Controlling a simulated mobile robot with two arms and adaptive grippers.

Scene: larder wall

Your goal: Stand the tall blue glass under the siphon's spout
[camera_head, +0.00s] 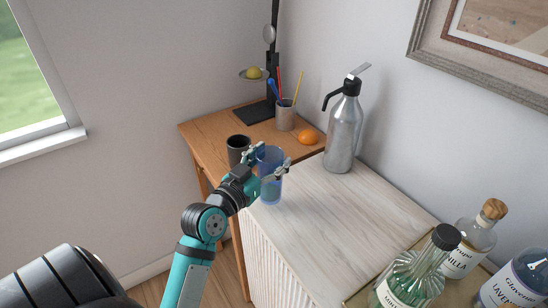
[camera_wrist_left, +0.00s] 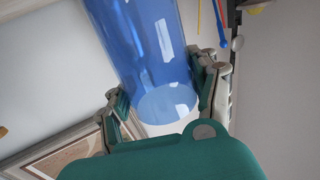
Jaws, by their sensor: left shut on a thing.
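The tall blue glass (camera_head: 270,158) is upright in the head view, at the left front corner of the pale wooden cabinet top. My left gripper (camera_head: 273,167) is shut on it, with a finger on either side. In the left wrist view the blue glass (camera_wrist_left: 150,50) fills the space between the fingers of my left gripper (camera_wrist_left: 165,95). I cannot tell whether its base touches the top. The siphon (camera_head: 343,130) is a silver bottle with a black head, standing at the back of the cabinet. Its black spout (camera_head: 331,100) points left. My right gripper is not in view.
A dark cup (camera_head: 237,147), a pen holder (camera_head: 286,115), an orange (camera_head: 308,137) and a black stand (camera_head: 272,70) are on the wooden desk (camera_head: 205,130). Several bottles stand on a tray (camera_head: 362,297) at the lower right. The cabinet top (camera_head: 330,215) between is clear.

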